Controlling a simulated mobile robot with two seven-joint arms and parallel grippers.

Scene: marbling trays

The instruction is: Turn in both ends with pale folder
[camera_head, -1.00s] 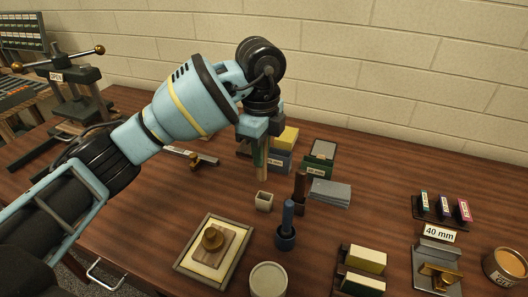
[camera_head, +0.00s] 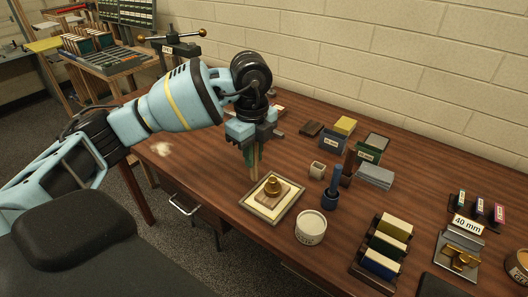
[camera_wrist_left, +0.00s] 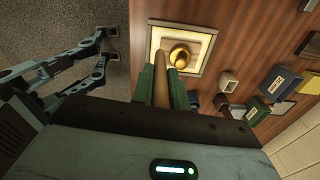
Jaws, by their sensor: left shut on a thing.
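My left gripper (camera_head: 253,148) is shut on a pale tan stick, seemingly the pale folder (camera_head: 254,172), which points down. In the left wrist view the folder (camera_wrist_left: 172,62) sits between green fingers (camera_wrist_left: 161,88), its tip by the near edge of a framed cream piece (camera_wrist_left: 196,34). In the head view this framed piece (camera_head: 252,203) lies flat on the table; the folder's tip overlaps its back left edge. I cannot tell whether they touch. A wooden block with a brass knob (camera_head: 273,187) rests on the cream piece. The right gripper is not in view.
A rack (camera_head: 364,265) holds several coloured blocks. Grey slabs (camera_head: 375,177) lie behind.

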